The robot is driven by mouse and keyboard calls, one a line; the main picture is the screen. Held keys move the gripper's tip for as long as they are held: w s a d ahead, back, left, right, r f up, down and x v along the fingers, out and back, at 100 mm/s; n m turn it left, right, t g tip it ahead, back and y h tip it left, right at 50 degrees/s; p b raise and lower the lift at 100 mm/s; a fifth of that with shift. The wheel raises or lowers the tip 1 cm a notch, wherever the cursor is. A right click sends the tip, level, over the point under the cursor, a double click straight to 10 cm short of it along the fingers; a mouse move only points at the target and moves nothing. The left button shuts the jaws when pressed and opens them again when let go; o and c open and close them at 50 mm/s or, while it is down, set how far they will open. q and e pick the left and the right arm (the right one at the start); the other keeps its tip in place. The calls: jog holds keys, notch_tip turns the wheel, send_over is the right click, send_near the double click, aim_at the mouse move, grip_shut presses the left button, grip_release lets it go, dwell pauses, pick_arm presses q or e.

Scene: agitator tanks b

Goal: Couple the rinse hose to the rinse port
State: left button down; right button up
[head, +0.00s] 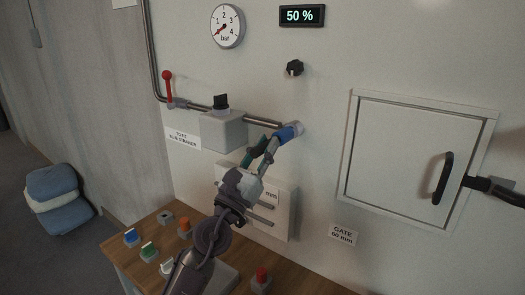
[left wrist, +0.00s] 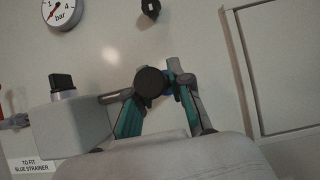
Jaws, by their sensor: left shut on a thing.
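My left gripper (head: 275,143) reaches up to the wall and is shut on a blue fitting (head: 287,134). The fitting is at a pale round port (head: 298,127) at the right end of the wall pipe. I cannot tell whether it is seated or only touching. In the left wrist view, the teal fingers of my left gripper (left wrist: 157,102) stand either side of a dark round end (left wrist: 150,82). Only a little blue shows behind it. No length of hose can be made out, and no label names the rinse port.
A grey valve box (head: 222,131) sits on the pipe left of my gripper, with a red lever (head: 167,87) further left. A light panel (head: 284,212) projects below. A gate hatch (head: 395,160) is at right. A wooden bench (head: 147,227) with several coloured knobs stands below.

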pick_arm(q)
jog(key=shift+w+d+b, duration=0.3)
jog(key=shift+w, duration=0.1)
jog(key=c, duration=1)
grip_release()
jog(key=shift+f, duration=0.1)
